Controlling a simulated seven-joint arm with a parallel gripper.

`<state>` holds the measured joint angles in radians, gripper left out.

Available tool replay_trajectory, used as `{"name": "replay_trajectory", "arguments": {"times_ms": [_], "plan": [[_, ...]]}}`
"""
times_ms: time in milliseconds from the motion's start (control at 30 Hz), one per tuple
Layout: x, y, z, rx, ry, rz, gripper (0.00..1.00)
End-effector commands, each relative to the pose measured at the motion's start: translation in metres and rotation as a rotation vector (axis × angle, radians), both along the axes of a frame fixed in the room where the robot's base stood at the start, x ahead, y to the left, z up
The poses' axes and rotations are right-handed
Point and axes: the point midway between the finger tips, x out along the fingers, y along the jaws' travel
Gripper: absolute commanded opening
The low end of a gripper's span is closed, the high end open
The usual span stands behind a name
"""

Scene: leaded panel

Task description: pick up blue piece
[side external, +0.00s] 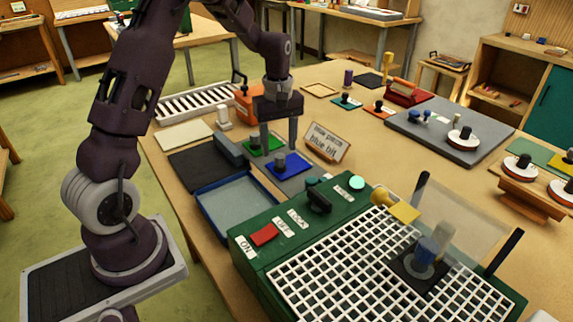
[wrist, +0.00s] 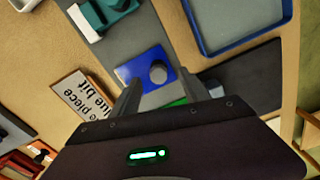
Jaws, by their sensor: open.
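The blue piece (side external: 291,168) is a flat blue plate with a grey round knob, lying on a grey strip on the bench. It also shows in the wrist view (wrist: 130,70), just beyond my fingers. My gripper (side external: 279,146) is open and empty, pointing down above the blue piece area. In the wrist view its two fingers (wrist: 172,98) stand apart, with a bit of green between them. I cannot tell exactly how high the fingertips are above the knob. A tilted sign (side external: 326,142) reading "blue bit" stands beside the piece.
A green piece (side external: 252,150) lies close behind the blue one. A grey block (side external: 231,151) and a blue-rimmed tray (side external: 203,187) lie to the left. A green machine with a white grid (side external: 350,265) stands in front. An orange object (side external: 248,103) is behind.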

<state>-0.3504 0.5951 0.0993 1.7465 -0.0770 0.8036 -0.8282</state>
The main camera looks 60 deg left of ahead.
Motion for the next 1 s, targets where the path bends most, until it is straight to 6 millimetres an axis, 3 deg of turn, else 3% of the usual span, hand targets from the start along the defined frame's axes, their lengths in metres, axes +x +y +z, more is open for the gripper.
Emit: {"name": "replay_trajectory", "arguments": {"times_ms": [233, 500, 767, 1000], "plan": [[0.003, 0.001, -0.044, -0.001, 0.002, -0.002, 0.54], [0.003, 0.001, -0.049, 0.0, 0.0, -0.004, 0.54], [0.003, 0.001, -0.049, 0.0, 0.0, -0.004, 0.03], [0.004, 0.001, -0.048, 0.0, -0.001, -0.004, 0.0]]}}
